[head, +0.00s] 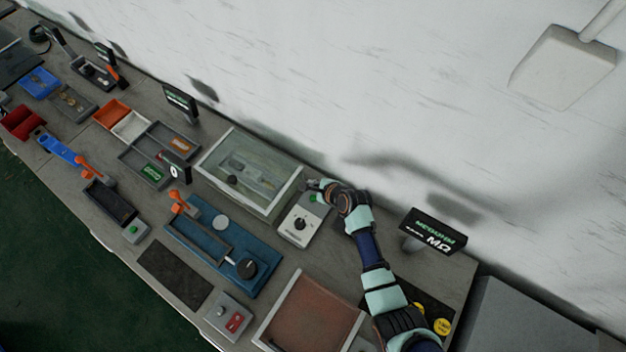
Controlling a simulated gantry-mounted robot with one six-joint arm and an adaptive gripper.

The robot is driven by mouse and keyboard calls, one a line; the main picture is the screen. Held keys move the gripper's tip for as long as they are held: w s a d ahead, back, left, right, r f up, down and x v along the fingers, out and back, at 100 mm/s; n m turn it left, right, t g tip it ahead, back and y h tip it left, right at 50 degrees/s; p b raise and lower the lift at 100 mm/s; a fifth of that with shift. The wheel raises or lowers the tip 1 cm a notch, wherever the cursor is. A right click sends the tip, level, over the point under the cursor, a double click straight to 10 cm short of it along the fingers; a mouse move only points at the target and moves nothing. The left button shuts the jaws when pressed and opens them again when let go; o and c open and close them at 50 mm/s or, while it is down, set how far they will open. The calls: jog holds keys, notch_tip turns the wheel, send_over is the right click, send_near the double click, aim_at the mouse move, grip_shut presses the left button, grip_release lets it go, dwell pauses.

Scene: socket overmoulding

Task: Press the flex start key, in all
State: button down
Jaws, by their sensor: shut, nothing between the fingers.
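A white control box (296,234) with a black knob stands right of a glass-topped case. A green key (316,198) sits at its far end; its label is too small to read, so I cannot tell if it is the flex start key. My gripper (314,185) is shut and empty at the far end of this box, right by the green key. I cannot tell whether it touches the key. Another green key (132,229) is on a small grey box at the left front, well away from my gripper.
The glass-topped case (238,168) is close left of my gripper. A black display reading MΩ (434,230) stands to the right of my arm. A blue fixture plate (260,284), a brown-floored tray (350,302) and a red-switch box (220,309) lie in front. The wall is behind.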

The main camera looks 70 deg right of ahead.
jog(key=b, duration=0.8)
send_over(314, 199)
notch_tip(314, 199, down, 7)
jog(key=shift+a, duration=0.1)
jog(key=shift+f, duration=0.85)
jog(key=shift+f, duration=0.1)
jog(key=shift+f, duration=0.3)
jog(key=shift+f+b, duration=0.5)
jog(key=shift+b, duration=0.05)
dwell(0.6)
jog(key=shift+r+p, duration=0.9)
jog(key=shift+p, duration=0.2)
